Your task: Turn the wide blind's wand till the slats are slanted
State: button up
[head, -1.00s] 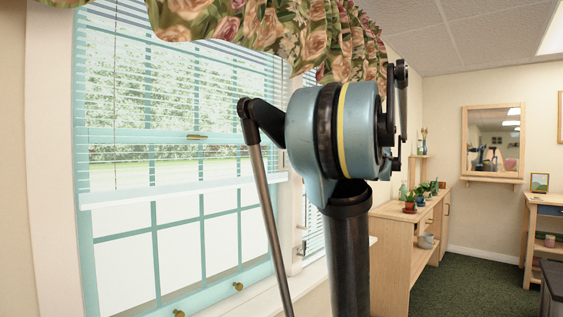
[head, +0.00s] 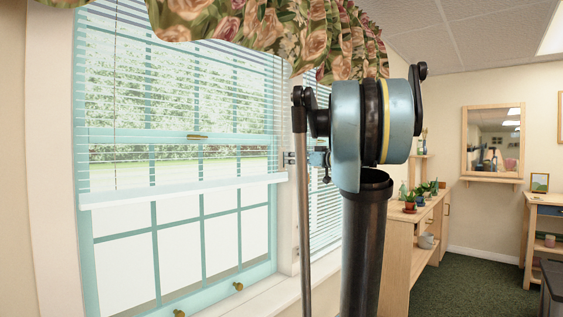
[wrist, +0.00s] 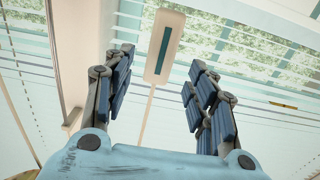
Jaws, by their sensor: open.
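The wide blind (head: 180,80) hangs over the large window at the left of the head view. Its slats look thin, with the outside showing between them. A thin dark line hangs down its left part; I cannot tell whether it is the wand or a cord. In the wrist view, a pale paddle-shaped piece with a dark teal strip, seemingly the wand's handle (wrist: 155,70), shows on a thin stem. My gripper (wrist: 160,68) is open, with one finger on each side of the paddle and stem. Neither finger visibly touches it. The wide blind's slats (wrist: 265,65) show at the right.
A narrower blind (head: 325,215) hangs right of the window post, partly behind my arm. A floral valance (head: 265,30) covers the blinds' tops. A wooden cabinet (head: 399,260) with plants stands beyond my arm at the right. Green carpet (head: 455,285) is open beyond it.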

aim_at(284, 157)
jog(key=x, duration=0.7)
jog(key=shift+w+a+f, duration=0.1)
jog(key=shift+w+a, duration=0.1)
jog(key=c, duration=1.1)
